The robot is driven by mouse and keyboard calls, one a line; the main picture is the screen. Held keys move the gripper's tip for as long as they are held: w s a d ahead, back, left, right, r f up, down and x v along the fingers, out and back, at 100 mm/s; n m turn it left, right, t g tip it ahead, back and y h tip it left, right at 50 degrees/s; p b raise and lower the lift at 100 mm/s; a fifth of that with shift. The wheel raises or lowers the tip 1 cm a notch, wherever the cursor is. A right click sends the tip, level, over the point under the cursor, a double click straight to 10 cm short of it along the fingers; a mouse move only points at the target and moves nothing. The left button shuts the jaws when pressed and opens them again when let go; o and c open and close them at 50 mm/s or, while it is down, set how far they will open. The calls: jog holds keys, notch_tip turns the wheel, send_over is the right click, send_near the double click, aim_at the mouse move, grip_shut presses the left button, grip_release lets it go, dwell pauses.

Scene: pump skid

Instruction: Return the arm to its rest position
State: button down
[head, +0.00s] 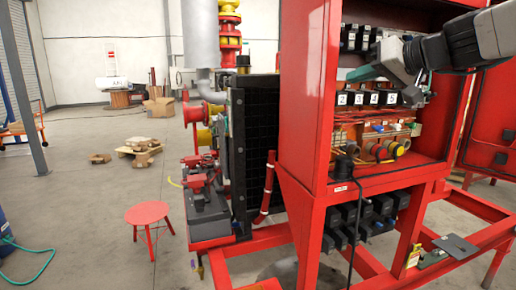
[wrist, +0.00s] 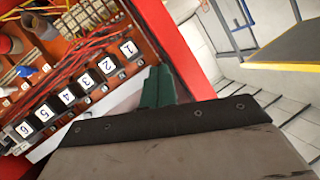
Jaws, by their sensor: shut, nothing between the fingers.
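My arm (head: 452,45) reaches in from the upper right of the head view to the open red cabinet (head: 308,90). My gripper (head: 360,73) is inside or just in front of it, close above a row of numbered black modules (head: 374,97). In the wrist view, its green fingers (wrist: 158,88) are together with nothing between them. The numbered modules (wrist: 107,67) lie left of the fingers there, with red wires behind. I cannot tell whether the fingers touch anything.
The cabinet's red side wall (wrist: 190,50) runs close by the fingers in the wrist view. Below the cabinet is a red frame (head: 310,240). A red stool (head: 149,214) and a black radiator panel (head: 255,140) stand to the left. Open floor lies further left.

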jog(key=s+a+f+m+g+h, duration=0.1)
jog(key=s+f+m+g+h, duration=0.35)
jog(key=s+f, duration=1)
jog(key=s+d+f+n+g+h, duration=0.1)
jog(key=s+d+f+g+h, duration=0.1)
jog(key=s+f, duration=0.5)
jog(key=s+d+f+g+h, duration=0.2)
jog(key=s+f+g, duration=0.1)
jog(key=s+f, duration=0.4)
jog(key=s, duration=0.3)
jog(key=shift+s+d+n+g, duration=0.2)
jog(key=shift+d+n+g, duration=0.15)
